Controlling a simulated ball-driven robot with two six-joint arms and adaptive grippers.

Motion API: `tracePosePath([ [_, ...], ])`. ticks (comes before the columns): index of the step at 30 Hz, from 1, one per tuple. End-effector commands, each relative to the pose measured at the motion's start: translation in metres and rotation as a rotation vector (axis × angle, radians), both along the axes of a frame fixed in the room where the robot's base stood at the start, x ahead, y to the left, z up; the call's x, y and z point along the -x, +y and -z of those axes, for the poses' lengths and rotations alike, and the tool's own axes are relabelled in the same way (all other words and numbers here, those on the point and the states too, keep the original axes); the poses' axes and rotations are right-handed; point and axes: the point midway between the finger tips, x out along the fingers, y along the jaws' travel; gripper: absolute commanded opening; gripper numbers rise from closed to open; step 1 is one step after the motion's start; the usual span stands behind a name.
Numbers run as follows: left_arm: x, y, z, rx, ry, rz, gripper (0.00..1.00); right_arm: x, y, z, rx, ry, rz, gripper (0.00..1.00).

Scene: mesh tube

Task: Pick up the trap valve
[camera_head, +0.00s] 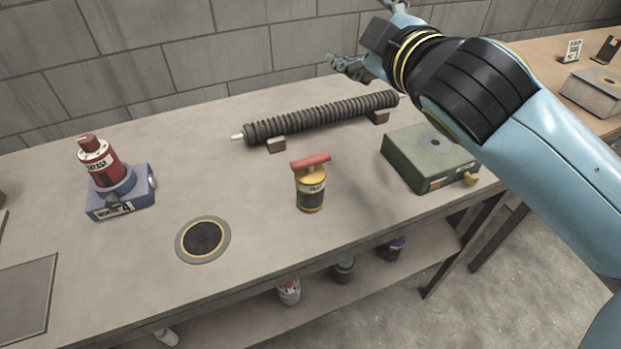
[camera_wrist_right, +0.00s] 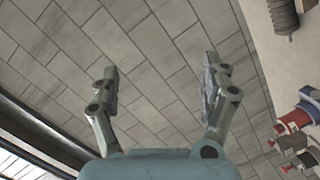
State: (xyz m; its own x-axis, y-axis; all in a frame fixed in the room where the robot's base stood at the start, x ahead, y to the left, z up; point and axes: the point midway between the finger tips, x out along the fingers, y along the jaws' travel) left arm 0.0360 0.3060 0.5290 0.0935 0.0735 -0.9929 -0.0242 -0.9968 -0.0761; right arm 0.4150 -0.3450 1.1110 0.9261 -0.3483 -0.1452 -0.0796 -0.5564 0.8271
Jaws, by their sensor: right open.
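The trap valve (camera_head: 311,187), a small yellow body with a dark label band and a red bar handle across its top, stands upright near the middle of the bench in the head view. My right gripper (camera_head: 362,33) is up at the back, above the bench's far edge and in front of the wall, well apart from the valve. In the right wrist view its two fingers (camera_wrist_right: 161,72) are spread wide with only wall between them. My left gripper is not in view.
A ribbed dark tube (camera_head: 322,117) rests on small blocks behind the valve. A green box (camera_head: 428,158) stands right of it. A red grease can (camera_head: 99,160) on a blue block (camera_head: 121,193) stands left. A round dark disc (camera_head: 203,239) lies front left, with clear bench around.

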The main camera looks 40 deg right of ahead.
Motion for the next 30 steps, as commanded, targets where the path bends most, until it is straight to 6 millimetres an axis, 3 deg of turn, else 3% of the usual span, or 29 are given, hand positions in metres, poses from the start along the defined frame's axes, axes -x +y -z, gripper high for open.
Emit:
tracePosePath([
  [1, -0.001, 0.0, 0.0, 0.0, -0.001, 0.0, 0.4, -0.015, 0.008, -0.03, 0.152, -0.097, -0.068, 0.8],
  [3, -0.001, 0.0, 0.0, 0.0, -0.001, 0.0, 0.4, -0.031, 0.031, -0.068, 0.402, -0.229, -0.186, 0.8],
  [6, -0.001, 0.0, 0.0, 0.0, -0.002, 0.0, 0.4, -0.043, 0.082, -0.101, 0.787, -0.38, -0.382, 0.8],
  [7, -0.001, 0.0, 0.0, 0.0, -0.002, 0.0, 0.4, -0.044, 0.099, -0.104, 0.905, -0.414, -0.446, 0.8],
  [9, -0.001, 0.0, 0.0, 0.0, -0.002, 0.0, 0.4, -0.044, 0.137, -0.097, 1.174, -0.473, -0.608, 0.8],
  [11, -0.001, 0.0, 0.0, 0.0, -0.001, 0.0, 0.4, -0.043, 0.164, -0.077, 1.401, -0.496, -0.76, 0.8],
  [14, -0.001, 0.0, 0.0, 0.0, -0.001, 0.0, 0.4, -0.038, 0.187, -0.023, 1.755, -0.477, -1.045, 0.8],
  [17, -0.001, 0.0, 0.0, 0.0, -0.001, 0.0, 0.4, -0.03, 0.176, 0.042, 2.038, -0.376, -1.361, 0.8],
  [18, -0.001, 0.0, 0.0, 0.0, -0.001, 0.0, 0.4, -0.026, 0.164, 0.065, 2.121, -0.32, -1.488, 0.8],
  [21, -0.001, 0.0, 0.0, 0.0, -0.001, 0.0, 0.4, -0.014, 0.125, 0.106, 2.25, -0.157, -1.771, 0.8],
  [26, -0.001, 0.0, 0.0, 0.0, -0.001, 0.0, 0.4, 0.002, 0.076, 0.135, 2.295, 0.045, -2.058, 0.8],
  [30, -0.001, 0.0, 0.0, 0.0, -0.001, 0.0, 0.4, 0.005, 0.067, 0.15, 2.286, 0.1, -2.132, 0.8],
])
